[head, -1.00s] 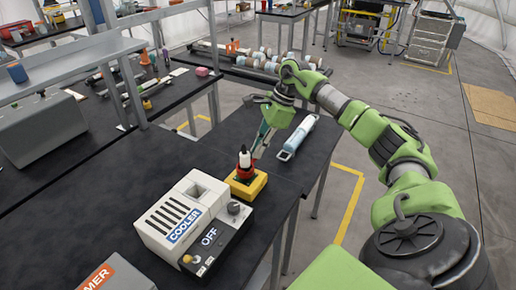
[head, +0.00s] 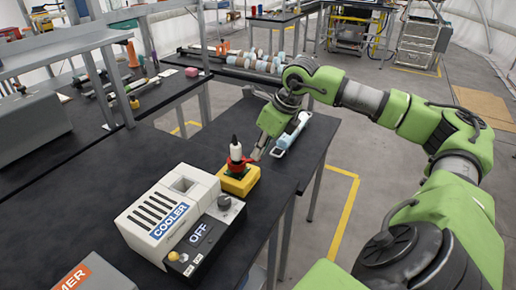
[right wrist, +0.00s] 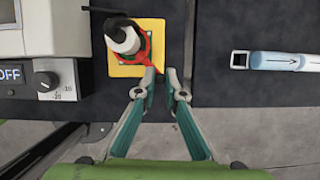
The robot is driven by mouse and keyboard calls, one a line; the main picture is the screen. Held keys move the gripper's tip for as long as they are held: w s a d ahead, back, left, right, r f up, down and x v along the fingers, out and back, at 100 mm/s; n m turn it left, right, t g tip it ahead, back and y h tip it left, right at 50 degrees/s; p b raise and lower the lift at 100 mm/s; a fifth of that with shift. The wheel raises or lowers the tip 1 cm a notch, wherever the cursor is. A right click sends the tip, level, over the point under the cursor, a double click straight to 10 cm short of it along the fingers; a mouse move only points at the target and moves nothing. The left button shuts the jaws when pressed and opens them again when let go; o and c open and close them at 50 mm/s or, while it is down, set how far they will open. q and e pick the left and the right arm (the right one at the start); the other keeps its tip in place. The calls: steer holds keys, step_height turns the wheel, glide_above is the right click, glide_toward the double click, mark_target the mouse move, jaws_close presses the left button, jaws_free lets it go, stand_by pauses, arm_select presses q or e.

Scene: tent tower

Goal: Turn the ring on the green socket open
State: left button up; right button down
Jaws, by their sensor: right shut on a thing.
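A yellow block (head: 238,184) stands on the black table and carries a socket with a red ring (head: 235,163). A white bottle-like piece with a black tip (head: 235,148) stands upright inside the ring. In the right wrist view the ring (right wrist: 146,42) has a red lever side toward my gripper, and a little green shows beneath it. My right gripper (right wrist: 160,77) is shut on the red ring's edge at the block's near side. In the head view my right gripper (head: 256,155) reaches the ring from the right. My left gripper is not in view.
A white cooler box (head: 165,215) with an "OFF" panel and knob stands close beside the block. A light-blue tube with a handle (head: 292,132) lies beyond my gripper.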

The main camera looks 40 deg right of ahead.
steer(key=shift+s+a+m+h, duration=0.4)
steer(key=shift+a+m+h, duration=0.2)
steer(key=shift+m, duration=0.8)
steer(key=shift+s+a+m+h, duration=0.45)
steer(key=shift+a+m, duration=0.3)
steer(key=shift+m, duration=0.65)
steer(key=shift+s+a+m+h, duration=0.4)
steer(key=shift+a+m+h, duration=0.2)
steer(key=shift+m, duration=0.8)
steer(key=shift+a, duration=0.1)
steer(key=c, duration=2.1)
jaws_free()
steer(key=shift+r, duration=0.1)
steer(key=v, duration=1.1)
steer(key=shift+r, duration=0.4)
